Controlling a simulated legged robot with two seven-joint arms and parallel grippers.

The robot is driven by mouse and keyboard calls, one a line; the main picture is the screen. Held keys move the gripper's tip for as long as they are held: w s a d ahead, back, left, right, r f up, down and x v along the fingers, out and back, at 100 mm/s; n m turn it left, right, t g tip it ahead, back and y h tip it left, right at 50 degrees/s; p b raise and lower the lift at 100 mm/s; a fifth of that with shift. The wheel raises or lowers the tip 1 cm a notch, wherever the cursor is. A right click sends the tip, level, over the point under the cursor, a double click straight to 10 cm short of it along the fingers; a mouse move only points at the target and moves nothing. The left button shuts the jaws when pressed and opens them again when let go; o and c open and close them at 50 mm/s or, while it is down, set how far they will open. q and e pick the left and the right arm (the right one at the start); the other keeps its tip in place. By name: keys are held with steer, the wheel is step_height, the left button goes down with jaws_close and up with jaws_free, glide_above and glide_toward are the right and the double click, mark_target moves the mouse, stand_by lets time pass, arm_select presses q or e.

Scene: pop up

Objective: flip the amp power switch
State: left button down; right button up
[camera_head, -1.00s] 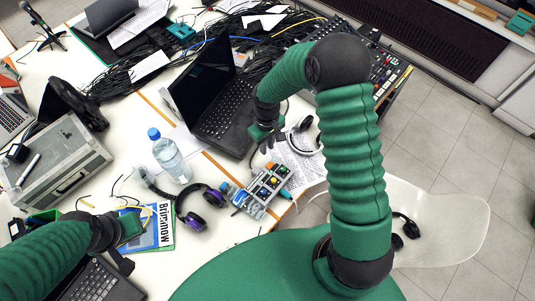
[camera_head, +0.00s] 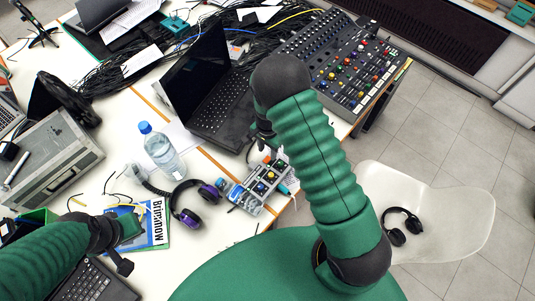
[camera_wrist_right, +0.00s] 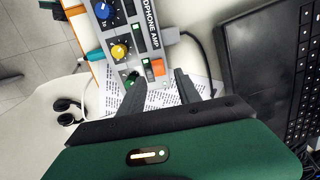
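The amp (camera_head: 247,202) is a small grey box with coloured knobs at the front edge of the white table. In the right wrist view the amp (camera_wrist_right: 170,36) shows blue and yellow knobs, a "MICROPHONE AMP" label and an orange switch (camera_wrist_right: 158,67) near its end. My right gripper (camera_head: 270,147) is at the amp's far end, partly hidden by my arm. In the wrist view its fingers (camera_wrist_right: 160,84) are apart and empty, with the orange switch between and just beyond them; contact cannot be told. My left gripper (camera_head: 135,231) is over a blue booklet, its fingers unclear.
Purple headphones (camera_head: 188,206) and a water bottle (camera_head: 161,150) stand left of the amp. An open laptop (camera_head: 212,95) is behind it, and a mixer (camera_head: 345,66) at the back right. Printed paper (camera_wrist_right: 150,99) lies beneath the right fingers. A white chair (camera_head: 455,212) is at right.

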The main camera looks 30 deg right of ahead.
mark_target(268, 158)
step_height(268, 158, down, 4)
steer(key=shift+d+r, duration=0.1)
jaws_close()
